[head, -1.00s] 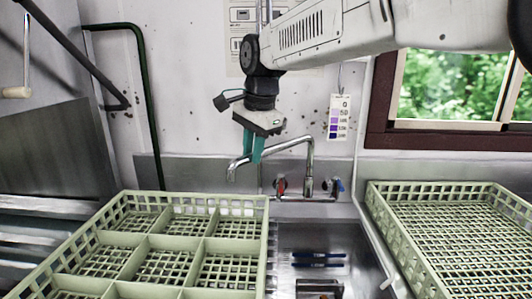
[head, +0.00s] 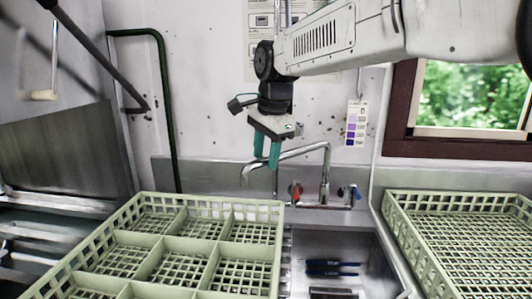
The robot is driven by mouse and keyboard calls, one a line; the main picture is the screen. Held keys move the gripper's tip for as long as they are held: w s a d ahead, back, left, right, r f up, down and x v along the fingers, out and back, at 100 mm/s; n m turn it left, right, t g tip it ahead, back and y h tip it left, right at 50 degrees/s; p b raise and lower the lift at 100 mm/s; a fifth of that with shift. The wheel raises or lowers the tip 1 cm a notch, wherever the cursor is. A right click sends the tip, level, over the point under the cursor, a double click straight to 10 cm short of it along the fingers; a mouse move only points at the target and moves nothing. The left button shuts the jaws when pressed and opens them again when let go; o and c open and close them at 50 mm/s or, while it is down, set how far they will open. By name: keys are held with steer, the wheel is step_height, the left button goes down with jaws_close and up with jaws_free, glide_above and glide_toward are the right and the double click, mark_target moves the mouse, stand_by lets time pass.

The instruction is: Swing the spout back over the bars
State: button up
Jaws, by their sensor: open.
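The chrome spout (head: 305,150) rises from the wall tap (head: 322,192) and reaches left. Its down-turned end stands behind the back rim of the compartment rack, left of the sink. My gripper (head: 267,164) points down with its two teal fingers apart, at the outer part of the spout near its bend. The fingertips overlap the spout in the picture; I cannot tell whether they touch it or straddle it. Two thin dark blue bars (head: 332,264) lie in the sink, right of the spout's end.
A pale green compartment rack (head: 160,242) stands at left of the sink (head: 365,262). Another green rack (head: 408,240) stands at right. Red (head: 295,190) and blue (head: 354,194) tap handles flank the tap base. A green pipe (head: 170,110) runs down the wall.

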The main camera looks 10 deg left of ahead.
step_height(320, 180, up, 8)
steer(key=s+d, duration=0.1)
steer(key=shift+f, duration=0.15)
stand_by(0.4)
steer(key=s+d+f+n, duration=0.3)
steer(key=s+d+f, duration=0.2)
steer(key=s+d, duration=0.5)
steer(key=s+d+f+n+h, duration=0.1)
steer(key=s+d+f+n, duration=0.2)
steer(key=s+d+f, duration=0.3)
steer(key=s+d+f+n, duration=0.3)
steer(key=s+d+f, duration=0.3)
steer(key=s+d, duration=1)
steer(key=shift+s+d+f+h, duration=0.15)
steer(key=shift+d+h, duration=0.15)
